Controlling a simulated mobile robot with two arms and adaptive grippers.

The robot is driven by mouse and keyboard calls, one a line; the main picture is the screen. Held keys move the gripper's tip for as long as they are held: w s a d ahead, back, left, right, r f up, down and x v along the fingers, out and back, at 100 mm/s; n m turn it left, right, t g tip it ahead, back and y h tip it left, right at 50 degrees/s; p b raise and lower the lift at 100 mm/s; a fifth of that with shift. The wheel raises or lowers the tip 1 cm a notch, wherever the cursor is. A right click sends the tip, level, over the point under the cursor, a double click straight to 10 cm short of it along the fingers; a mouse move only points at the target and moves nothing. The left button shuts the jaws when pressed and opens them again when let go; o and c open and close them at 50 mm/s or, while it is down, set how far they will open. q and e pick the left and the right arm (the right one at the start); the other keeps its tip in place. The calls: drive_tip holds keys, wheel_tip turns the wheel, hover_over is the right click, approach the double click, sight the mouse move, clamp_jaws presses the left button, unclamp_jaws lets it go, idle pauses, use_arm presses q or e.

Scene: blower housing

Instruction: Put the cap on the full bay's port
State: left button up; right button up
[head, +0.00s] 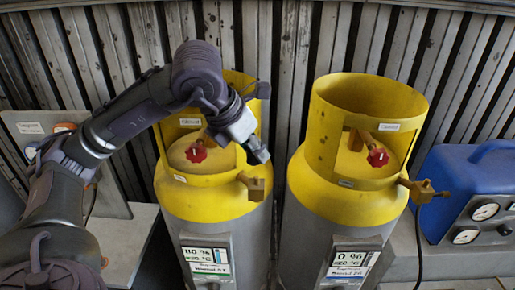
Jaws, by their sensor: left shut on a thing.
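Two grey cylinders with yellow tops stand side by side. The left cylinder (210,200) has a red valve knob, a brass port (254,188) at its front right and a display (207,262) whose leading digits are hard to read. The right cylinder (340,205) has a red knob, a brass port (420,190) on its right side and a display (350,262) that seems to read 0 %. My left gripper (257,149) is above the left cylinder's port, apart from it, and shut on a small dark thing, likely the cap, mostly hidden by the fingers. My right gripper is not in view.
A blue machine with gauges (468,190) stands at the right, and a dark cable hangs near the right port. A grey panel unit (50,125) is at the left, behind my arm. A ribbed metal wall (300,40) closes the back. A narrow gap separates the cylinders.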

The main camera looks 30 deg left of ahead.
sight(257, 162)
use_arm(q)
drive_tip(key=shift+f, duration=0.6)
drive_tip(key=shift+b+x, duration=0.85)
drive_tip(key=shift+x, duration=0.15)
drive_tip(key=shift+s+f, duration=0.1)
drive_tip(key=shift+f, duration=0.15)
drive_tip(key=shift+s, duration=0.2)
drive_tip(key=shift+b, duration=0.3)
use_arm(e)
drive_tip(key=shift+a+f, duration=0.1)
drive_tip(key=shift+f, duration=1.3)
use_arm(q)
drive_tip(key=shift+w, duration=0.2)
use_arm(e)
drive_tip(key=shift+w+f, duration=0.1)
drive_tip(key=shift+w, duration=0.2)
use_arm(q)
drive_tip(key=shift+f+b, duration=0.25)
drive_tip(key=shift+b, duration=0.15)
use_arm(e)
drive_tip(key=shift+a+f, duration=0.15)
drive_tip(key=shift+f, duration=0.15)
use_arm(q)
drive_tip(key=shift+f+b, duration=0.3)
drive_tip(key=shift+b, duration=0.05)
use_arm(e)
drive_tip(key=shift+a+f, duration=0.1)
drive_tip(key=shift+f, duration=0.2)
